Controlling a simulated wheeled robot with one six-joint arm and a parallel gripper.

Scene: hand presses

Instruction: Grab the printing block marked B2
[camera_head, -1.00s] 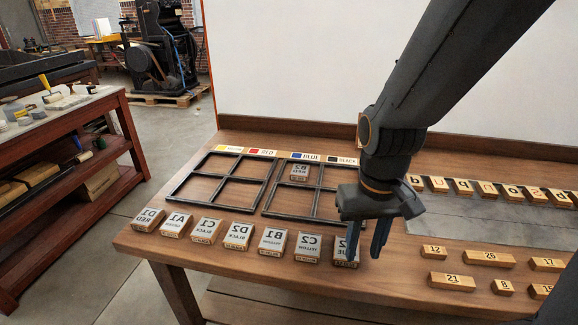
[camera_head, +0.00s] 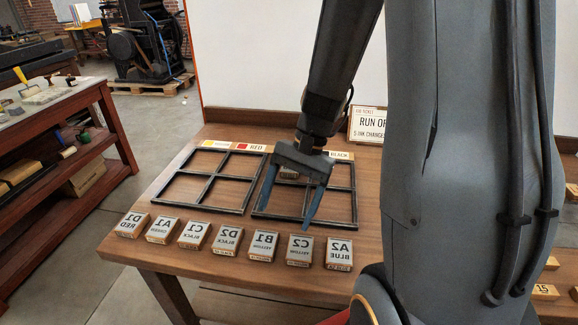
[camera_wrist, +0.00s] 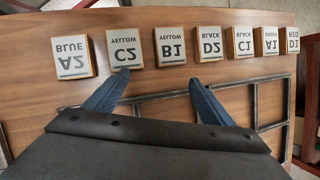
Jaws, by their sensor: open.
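The B2 block (camera_head: 289,173) stands in an upper compartment of the right-hand black frame (camera_head: 347,190). In the head view it is mostly hidden behind my gripper, and its marking cannot be read now; the earlier head frame shows B2 RED in mirror writing. My gripper (camera_head: 285,215) is open and empty, its blue fingers pointing down over the right frame, in front of the block. In the wrist view my gripper (camera_wrist: 159,78) points toward the row of blocks, and B2 is not visible there.
A front row holds several blocks, from D1 (camera_head: 131,225) to C2 (camera_head: 299,250) and A2 (camera_head: 339,254). The left black frame (camera_head: 215,175) looks empty. Colour labels (camera_head: 243,147) line its back. A ticket sign (camera_head: 371,124) stands behind. My arm hides much of the right side.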

